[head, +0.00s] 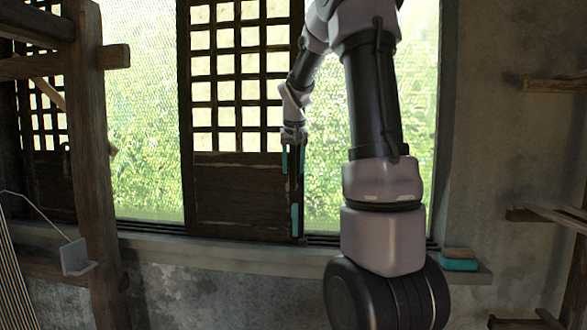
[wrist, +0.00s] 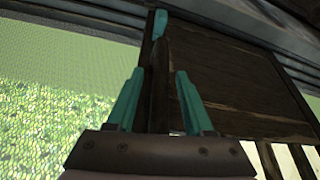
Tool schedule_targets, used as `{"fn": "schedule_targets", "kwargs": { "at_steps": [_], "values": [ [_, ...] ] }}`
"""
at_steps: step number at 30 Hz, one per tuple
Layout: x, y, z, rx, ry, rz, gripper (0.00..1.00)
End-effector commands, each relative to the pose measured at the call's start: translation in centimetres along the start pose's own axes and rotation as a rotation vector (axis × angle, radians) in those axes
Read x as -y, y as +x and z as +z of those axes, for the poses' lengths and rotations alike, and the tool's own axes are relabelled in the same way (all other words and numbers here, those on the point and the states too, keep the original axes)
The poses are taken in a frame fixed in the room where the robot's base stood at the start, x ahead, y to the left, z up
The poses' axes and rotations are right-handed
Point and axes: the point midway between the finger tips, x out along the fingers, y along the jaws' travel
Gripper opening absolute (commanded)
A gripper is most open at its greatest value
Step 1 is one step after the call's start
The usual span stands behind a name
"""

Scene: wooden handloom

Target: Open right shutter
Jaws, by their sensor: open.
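The right shutter (head: 238,190) is a dark wooden sliding panel with a lattice of pale panes above and solid boards below. It stands in the middle of the window, with bright mesh on both sides. Its right edge bears a teal strip (head: 295,220) low down; a teal piece on the edge also shows in the wrist view (wrist: 160,22). My gripper (head: 293,160) is open at this right edge, above the low strip. In the wrist view its teal fingers (wrist: 158,95) lie on either side of the shutter's dark edge bar (wrist: 160,75). Whether either finger touches it cannot be told.
Another lattice shutter (head: 45,130) is at the far left, partly behind a wooden loom post (head: 95,170). A stone sill (head: 210,249) runs below the window. A teal block (head: 458,265) sits at its right end. Wooden bars (head: 555,83) jut in at right.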

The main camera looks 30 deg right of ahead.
Motion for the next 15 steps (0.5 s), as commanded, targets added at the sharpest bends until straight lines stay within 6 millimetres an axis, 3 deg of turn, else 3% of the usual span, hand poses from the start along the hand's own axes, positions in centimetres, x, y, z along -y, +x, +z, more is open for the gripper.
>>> {"fn": "schedule_targets", "kwargs": {
  "at_steps": [11, 15],
  "values": [
    [-0.01, 0.68, -0.01, -0.001, 0.0, 0.0, 0.52],
    [-0.01, 0.67, -0.01, -0.001, 0.0, 0.0, 0.02]
  ]
}}
